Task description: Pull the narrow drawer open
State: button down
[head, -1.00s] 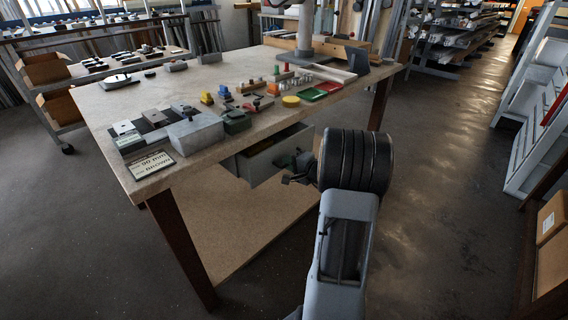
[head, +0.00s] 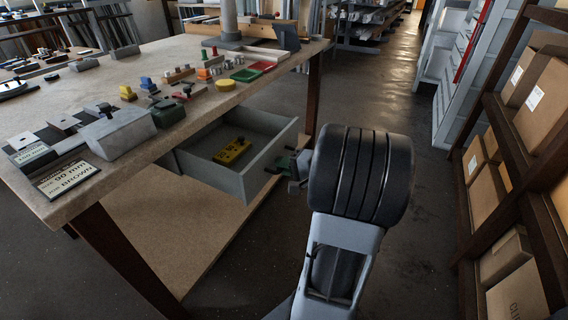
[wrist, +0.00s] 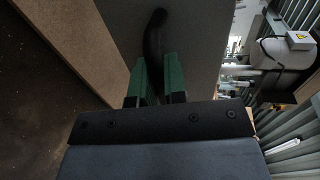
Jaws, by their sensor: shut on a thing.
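The narrow drawer (head: 252,181) is grey and hangs under the workbench top. It stands well open, and a yellow block with holes (head: 232,151) lies inside it. My gripper (head: 290,166) is at the drawer's front, partly hidden by my own black wrist joint. In the wrist view, the green fingers of my gripper (wrist: 159,78) are shut on the dark curved handle (wrist: 155,40) on the drawer's grey front panel.
The workbench (head: 100,193) carries a grey box (head: 119,131), a label sign (head: 68,180) and several small coloured parts. A shelf with cardboard boxes (head: 533,82) stands at the right. The floor between bench and shelf is clear.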

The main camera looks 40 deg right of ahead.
dwell(0.3)
jog(key=c, duration=1.2)
grip_release()
jog(key=p+v, duration=0.2)
jog(key=v, duration=1.2)
jog(key=shift+w+a, duration=0.1)
